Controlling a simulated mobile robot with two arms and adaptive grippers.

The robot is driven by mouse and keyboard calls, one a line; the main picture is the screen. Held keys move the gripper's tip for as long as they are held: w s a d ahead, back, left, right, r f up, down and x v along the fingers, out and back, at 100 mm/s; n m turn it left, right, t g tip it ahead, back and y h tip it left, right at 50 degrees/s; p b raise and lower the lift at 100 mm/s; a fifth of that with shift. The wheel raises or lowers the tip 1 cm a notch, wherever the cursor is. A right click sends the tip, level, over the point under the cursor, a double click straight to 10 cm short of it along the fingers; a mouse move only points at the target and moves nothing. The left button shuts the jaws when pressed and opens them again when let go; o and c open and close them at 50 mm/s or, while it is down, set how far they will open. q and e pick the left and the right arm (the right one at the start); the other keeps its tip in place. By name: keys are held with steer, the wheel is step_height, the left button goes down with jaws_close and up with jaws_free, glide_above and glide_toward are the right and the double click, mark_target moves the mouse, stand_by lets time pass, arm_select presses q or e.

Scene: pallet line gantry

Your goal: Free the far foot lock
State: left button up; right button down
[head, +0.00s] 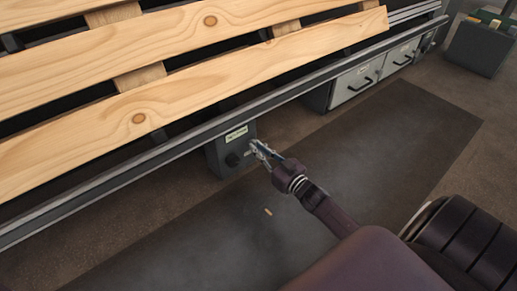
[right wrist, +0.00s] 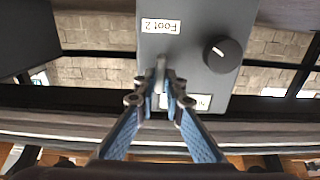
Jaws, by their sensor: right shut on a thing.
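A dark grey foot lock box (head: 217,155) hangs under the front rail of the pallet line. It also shows in the right wrist view (right wrist: 195,20), with an upside-down label reading "Foot 2" (right wrist: 160,26) and a round black knob (right wrist: 222,55). My right gripper (head: 260,150) is at the box's right side in the head view. In the right wrist view its fingers (right wrist: 167,92) are closed together on a small grey lever-like part (right wrist: 160,68) in front of the box face. The fingers partly hide this part and a second label (right wrist: 202,102). My left gripper is not in view.
A wooden pallet (head: 170,95) lies on the line above the metal rail (head: 150,161). Grey drawers (head: 356,82) stand under the rail to the right.

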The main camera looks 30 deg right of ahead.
steer(key=m+p, duration=0.3)
steer(key=shift+r+p, duration=0.2)
steer(key=shift+p, duration=0.1)
steer(key=m+p, duration=0.1)
steer(key=m, duration=0.8)
steer(key=f+m+p, duration=0.1)
steer(key=m, duration=0.4)
steer(key=shift+d+m+p, duration=0.25)
steer(key=shift+m+p, duration=0.05)
steer(key=shift+m, duration=0.3)
steer(key=c, duration=2)
jaws_free()
